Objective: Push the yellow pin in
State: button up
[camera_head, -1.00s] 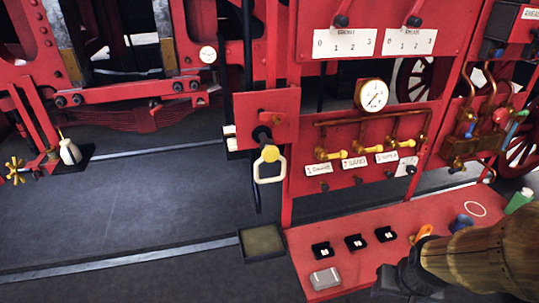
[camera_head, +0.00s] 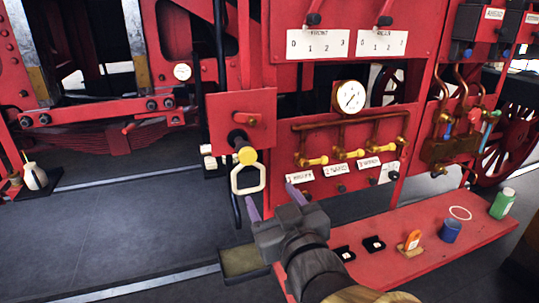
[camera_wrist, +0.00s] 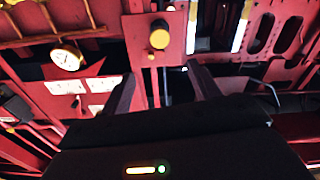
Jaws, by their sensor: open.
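The yellow pin (camera_head: 246,155) shows as a round yellow end on a dark shaft. It sticks out from a red plate (camera_head: 262,104) left of the gauge panel. A cream loop handle (camera_head: 262,178) hangs just below the yellow end. My gripper (camera_head: 273,201) is open and empty, below and slightly right of the pin and apart from it. In the wrist view the yellow pin (camera_wrist: 159,38) lies ahead, above the gap between my open fingers (camera_wrist: 160,84). How far the pin sits in the plate cannot be told.
A pressure gauge (camera_head: 348,97) and yellow-handled valves (camera_head: 350,153) are right of the pin. A red bench (camera_head: 440,246) at lower right holds black blocks, a blue cup (camera_head: 450,231) and a green bottle (camera_head: 503,203). A shallow tray (camera_head: 238,262) lies on the floor.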

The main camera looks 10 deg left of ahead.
jog(key=shift+w, duration=0.1)
jog(key=p, duration=1.3)
send_near(249, 158)
jog(key=x, duration=0.2)
jog(key=p+x, duration=0.4)
jog(key=x, duration=0.3)
jog(key=shift+w+a+r, duration=0.15)
jog(key=shift+w+a+p, duration=0.3)
jog(key=shift+w+a, duration=0.05)
jog(key=shift+w, duration=0.25)
